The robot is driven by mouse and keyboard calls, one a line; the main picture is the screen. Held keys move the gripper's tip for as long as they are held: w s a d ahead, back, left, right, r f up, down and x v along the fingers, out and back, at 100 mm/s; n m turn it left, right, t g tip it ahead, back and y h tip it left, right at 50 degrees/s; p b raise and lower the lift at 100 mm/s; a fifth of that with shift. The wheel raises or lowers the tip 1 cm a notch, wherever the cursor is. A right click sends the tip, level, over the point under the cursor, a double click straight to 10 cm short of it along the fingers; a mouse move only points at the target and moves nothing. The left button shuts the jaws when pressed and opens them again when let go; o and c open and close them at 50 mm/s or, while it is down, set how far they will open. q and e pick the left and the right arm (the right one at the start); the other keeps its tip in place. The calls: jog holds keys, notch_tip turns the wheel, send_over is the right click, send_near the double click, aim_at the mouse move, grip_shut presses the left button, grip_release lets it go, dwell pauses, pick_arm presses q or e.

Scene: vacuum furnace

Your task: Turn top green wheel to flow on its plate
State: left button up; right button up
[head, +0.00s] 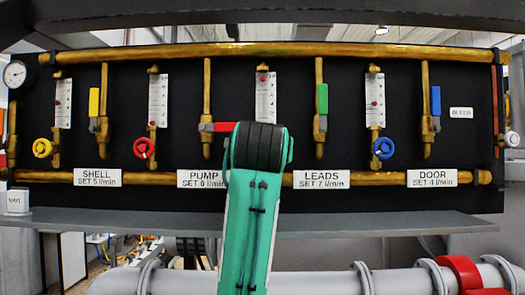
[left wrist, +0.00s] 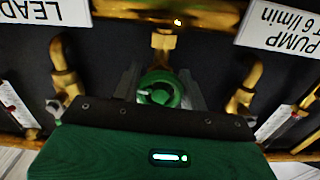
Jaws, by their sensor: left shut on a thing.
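The green wheel (left wrist: 163,92) shows in the left wrist view, on a brass valve at the middle of the picture. My left gripper (left wrist: 160,86) has its fingers on either side of the wheel and is shut on it. In the head view my teal left arm hides the wheel and the fingers. The flow tube (head: 265,98) above my arm has a white scale and a small red float in its upper part; I cannot read the value. The LEADS plate (head: 321,180) reads SET 7 l/min. My right gripper is not in view.
Yellow (head: 42,148), red (head: 144,148) and blue (head: 382,148) wheels sit along the same black panel. The red lever (head: 220,127) lies level close to my arm; the green lever (head: 322,99) is upright. A grey ledge (head: 400,222) runs below.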

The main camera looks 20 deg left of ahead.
pick_arm(q)
jog(key=m+b, duration=0.4)
jog(key=m, duration=0.6)
dwell(0.5)
jog(key=o, duration=1)
